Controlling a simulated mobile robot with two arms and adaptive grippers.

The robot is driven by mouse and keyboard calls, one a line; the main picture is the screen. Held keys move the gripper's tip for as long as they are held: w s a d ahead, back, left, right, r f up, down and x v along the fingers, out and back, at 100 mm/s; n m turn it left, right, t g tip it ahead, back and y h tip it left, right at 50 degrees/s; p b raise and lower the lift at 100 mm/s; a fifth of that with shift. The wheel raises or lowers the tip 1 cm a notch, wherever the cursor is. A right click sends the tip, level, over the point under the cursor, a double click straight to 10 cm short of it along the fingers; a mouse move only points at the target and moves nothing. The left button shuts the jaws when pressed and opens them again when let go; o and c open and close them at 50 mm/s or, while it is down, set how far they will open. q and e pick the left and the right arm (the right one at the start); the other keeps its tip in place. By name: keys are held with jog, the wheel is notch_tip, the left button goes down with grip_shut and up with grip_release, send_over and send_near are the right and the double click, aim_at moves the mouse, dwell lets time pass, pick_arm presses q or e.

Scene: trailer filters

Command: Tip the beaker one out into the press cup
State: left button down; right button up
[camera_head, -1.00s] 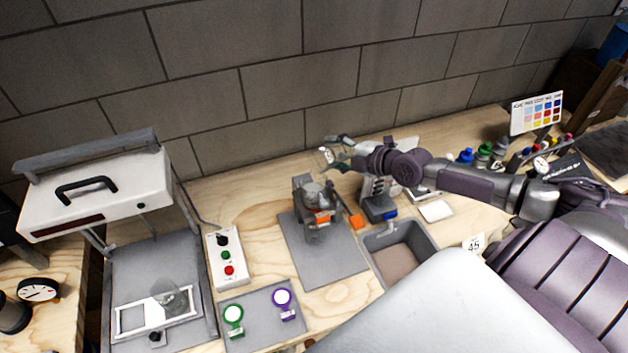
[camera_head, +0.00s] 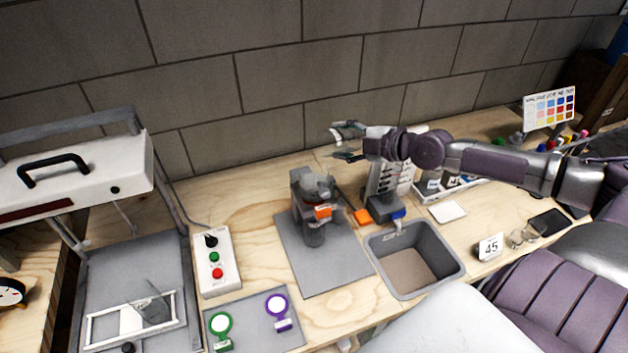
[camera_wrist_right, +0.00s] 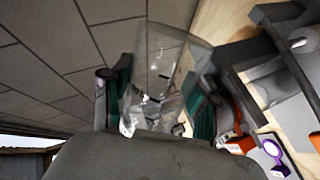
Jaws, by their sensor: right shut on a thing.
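My right gripper (camera_head: 347,140) is shut on a clear glass beaker, which shows plainly between the teal finger pads in the right wrist view (camera_wrist_right: 165,75). In the head view the beaker is small and partly hidden by the fingers. Its exact tilt and contents are hard to tell. A small grey press (camera_head: 314,230) with an orange label stands on a grey mat. A greyish, partly clear cup-like part (camera_head: 318,185) sits at its top. The gripper is above and behind the press, to its right, apart from it. My left gripper is out of view.
A grey open bin (camera_head: 445,292) stands right of the mat (camera_head: 345,278). A button box (camera_head: 216,262), green and purple round tags and a white-topped frame machine (camera_head: 100,178) are at left. A brick wall is close behind the bench.

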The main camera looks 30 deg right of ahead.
jog(key=shift+a+f+m+y+b, duration=0.1)
jog(key=shift+f+m+y+b, duration=0.8)
jog(key=shift+b, duration=2.4)
jog(key=shift+a+m+b, duration=0.1)
jog(key=shift+m+b, duration=0.3)
jog(key=shift+m, duration=0.3)
jog(key=shift+r+m+t+y+p, duration=0.3)
jog(key=shift+r+m, duration=0.1)
jog(key=shift+r, duration=0.55)
jog(key=r+m, duration=0.1)
jog(key=d+r+m+y+b, duration=0.1)
jog(key=d+r+m, duration=0.1)
jog(key=r, duration=0.1)
jog(key=shift+w+m+t+y, duration=0.15)
jog(key=shift+m+t+y, duration=0.15)
jog(key=shift+m, duration=0.1)
jog(key=shift+d+r+m, duration=0.15)
jog(key=shift+r+m, duration=0.15)
jog(key=shift+m, duration=0.1)
jog(key=shift+d+f+m+t+b, duration=0.1)
jog(key=shift+f+m+t+b, duration=0.15)
jog(key=shift+m+b, duration=0.2)
jog(key=shift+d+r+m+t+y, duration=0.15)
jog(key=shift+m+t+y, duration=0.15)
jog(key=shift+m, duration=0.15)
jog(key=shift+w+r, duration=0.1)
jog(key=shift+r, duration=0.4)
jog(key=shift+r+p, duration=0.85)
jog(key=shift+r, duration=1.15)
